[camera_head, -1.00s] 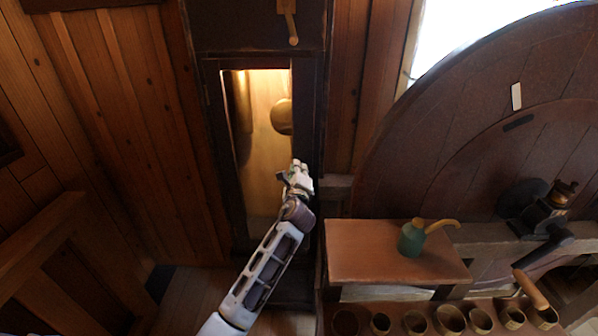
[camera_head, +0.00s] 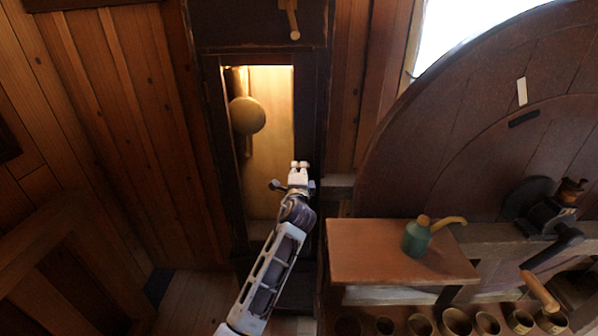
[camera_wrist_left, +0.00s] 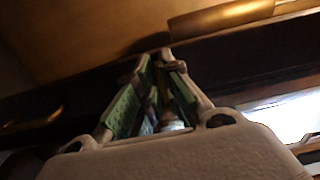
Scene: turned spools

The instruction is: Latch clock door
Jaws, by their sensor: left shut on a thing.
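The tall dark clock case (camera_head: 262,38) stands upright at the centre. Its narrow door has a dark frame (camera_head: 308,110) around a lit opening, where a round brass pendulum bob (camera_head: 247,115) hangs at the left. The door looks flush with the case, though I cannot tell whether it is fully closed. My left gripper (camera_head: 299,168) is at the lower right side of the door frame. In the left wrist view its green-padded fingers (camera_wrist_left: 163,75) are shut on a small latch knob (camera_wrist_left: 172,124), mostly hidden between them. My right gripper is not in view.
A wooden turn piece (camera_head: 290,18) is on the case above. Right of the clock, a small bench (camera_head: 370,255) carries a green oil can (camera_head: 416,238). Several turned cups (camera_head: 456,321) line the front. A large wooden wheel (camera_head: 450,130) fills the right.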

